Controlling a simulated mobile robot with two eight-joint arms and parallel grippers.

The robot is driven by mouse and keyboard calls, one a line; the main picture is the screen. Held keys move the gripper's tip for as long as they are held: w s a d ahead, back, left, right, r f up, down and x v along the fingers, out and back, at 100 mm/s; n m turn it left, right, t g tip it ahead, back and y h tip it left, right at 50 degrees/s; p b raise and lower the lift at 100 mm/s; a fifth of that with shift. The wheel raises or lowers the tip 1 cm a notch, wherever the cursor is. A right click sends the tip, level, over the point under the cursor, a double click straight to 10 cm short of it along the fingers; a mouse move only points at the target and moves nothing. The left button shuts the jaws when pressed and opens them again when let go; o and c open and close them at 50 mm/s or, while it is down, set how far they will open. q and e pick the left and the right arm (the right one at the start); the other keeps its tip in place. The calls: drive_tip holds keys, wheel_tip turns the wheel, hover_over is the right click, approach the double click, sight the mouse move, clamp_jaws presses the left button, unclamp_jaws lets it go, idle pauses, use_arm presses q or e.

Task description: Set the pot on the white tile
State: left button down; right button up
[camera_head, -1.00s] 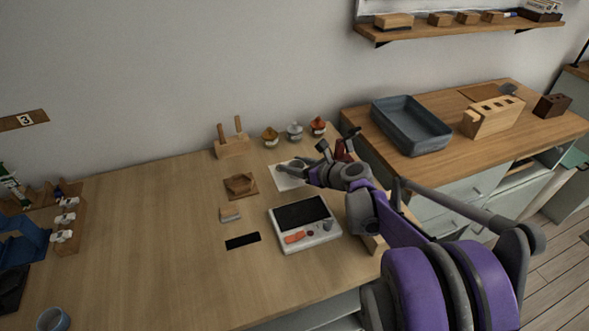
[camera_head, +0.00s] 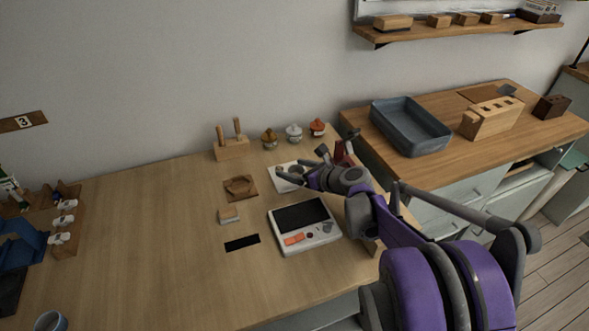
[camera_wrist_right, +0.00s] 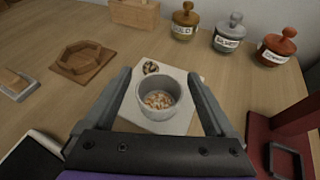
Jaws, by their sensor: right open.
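The pot (camera_wrist_right: 158,92) is a small grey round cup with brownish bits inside. In the right wrist view it stands upright on the white tile (camera_wrist_right: 182,122). In the head view the tile (camera_head: 281,185) lies near the back right of the table, with the pot (camera_head: 296,171) partly hidden by my right gripper. My right gripper (camera_wrist_right: 159,78) is open, with one finger on either side of the pot and a visible gap at each side. It also shows in the head view (camera_head: 301,163). My left gripper is not in view.
A small dark patterned piece (camera_wrist_right: 151,67) lies on the tile behind the pot. Several lidded jars, including one labelled silver (camera_wrist_right: 229,34), stand behind. A dark red stand (camera_wrist_right: 284,135) is close on the right. A wooden hexagonal holder (camera_wrist_right: 84,58) and a scale (camera_head: 307,240) are nearby.

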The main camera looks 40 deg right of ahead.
drive_tip(key=p+v, duration=0.2)
drive_tip(key=v, duration=1)
drive_tip(key=shift+r, duration=0.1)
